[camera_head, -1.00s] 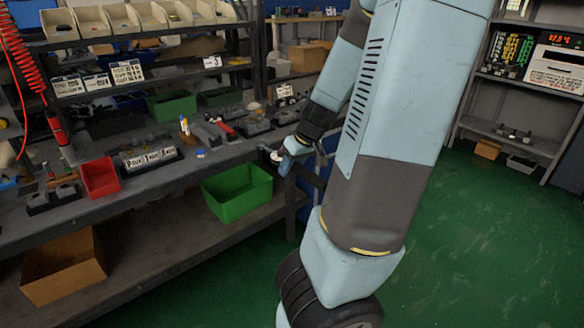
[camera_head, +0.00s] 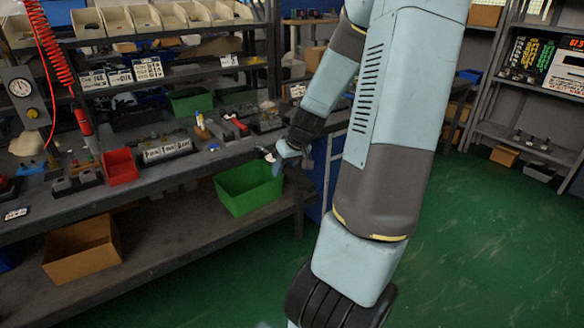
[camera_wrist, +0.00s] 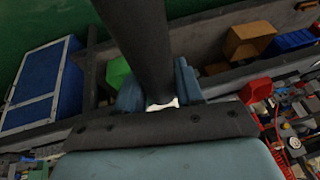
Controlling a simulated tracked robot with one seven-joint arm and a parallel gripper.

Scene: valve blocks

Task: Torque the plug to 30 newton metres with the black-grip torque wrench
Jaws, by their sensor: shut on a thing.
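My gripper (camera_head: 279,156) is out in front of the bench, over the green bin's right end in the head view. In the wrist view my gripper (camera_wrist: 160,88) is shut with its blue fingers on either side of a thick black bar, which I take for the black-grip torque wrench (camera_wrist: 143,40). The bar runs up out of the frame, and a small white piece shows at its near end. The wrench's head and setting are not visible. Dark blocks (camera_head: 166,150) stand on the bench; I cannot make out the plug on any of them.
The workbench (camera_head: 222,158) runs along the left with a red bin (camera_head: 120,167) and a pressure gauge (camera_head: 20,90). A green bin (camera_head: 248,187) and a cardboard box (camera_head: 82,250) are below. Shelving (camera_head: 530,135) stands at the right. The green floor (camera_head: 470,240) between is clear.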

